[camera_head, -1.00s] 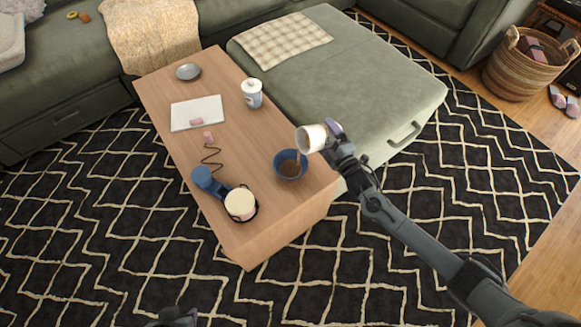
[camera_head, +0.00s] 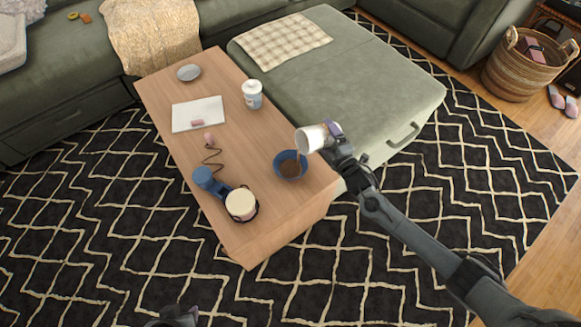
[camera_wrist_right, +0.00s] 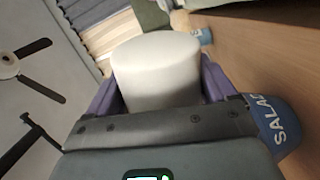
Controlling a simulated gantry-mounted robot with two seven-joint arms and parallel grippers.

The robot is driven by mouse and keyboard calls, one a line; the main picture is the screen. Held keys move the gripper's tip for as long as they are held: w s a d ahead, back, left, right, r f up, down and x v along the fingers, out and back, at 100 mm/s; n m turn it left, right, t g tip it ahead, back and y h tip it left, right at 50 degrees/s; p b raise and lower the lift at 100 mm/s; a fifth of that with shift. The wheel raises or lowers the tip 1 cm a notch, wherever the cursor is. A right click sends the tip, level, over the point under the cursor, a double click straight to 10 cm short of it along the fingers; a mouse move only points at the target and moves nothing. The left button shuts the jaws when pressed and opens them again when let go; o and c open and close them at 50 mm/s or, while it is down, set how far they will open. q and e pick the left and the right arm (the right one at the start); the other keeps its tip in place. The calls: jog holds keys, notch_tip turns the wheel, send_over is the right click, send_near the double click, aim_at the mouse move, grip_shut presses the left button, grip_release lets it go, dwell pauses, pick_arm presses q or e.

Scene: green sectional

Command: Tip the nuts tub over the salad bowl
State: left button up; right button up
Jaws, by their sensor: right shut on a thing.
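The white nuts tub (camera_head: 311,139) is tipped on its side above the coffee table's near right end, its mouth toward the left and down. It also shows in the right wrist view (camera_wrist_right: 157,70). My right gripper (camera_head: 334,134) is shut on the tub, its purple fingers on either side. A thin brown stream falls from the mouth into the blue salad bowl (camera_head: 290,173), which stands upright with brown contents inside. The bowl's side, lettered SALAD (camera_wrist_right: 277,122), shows in the right wrist view. A dark part of my left gripper (camera_head: 176,316) shows at the bottom edge; its fingers are unclear.
The wooden table (camera_head: 250,238) also carries a blue device with a cream round top (camera_head: 241,203), a lidded white cup (camera_head: 252,94), a white notebook (camera_head: 184,114) and a grey dish (camera_head: 188,72). The green ottoman (camera_head: 350,85) stands close behind the table.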

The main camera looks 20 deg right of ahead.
dwell(0.3)
jog(key=shift+r, duration=0.15)
jog(key=shift+p, duration=0.3)
dwell(0.3)
jog(key=shift+r+n+p, duration=0.25)
jog(key=shift+n+p, duration=0.05)
jog(key=shift+p, duration=0.05)
jog(key=shift+f, duration=0.1)
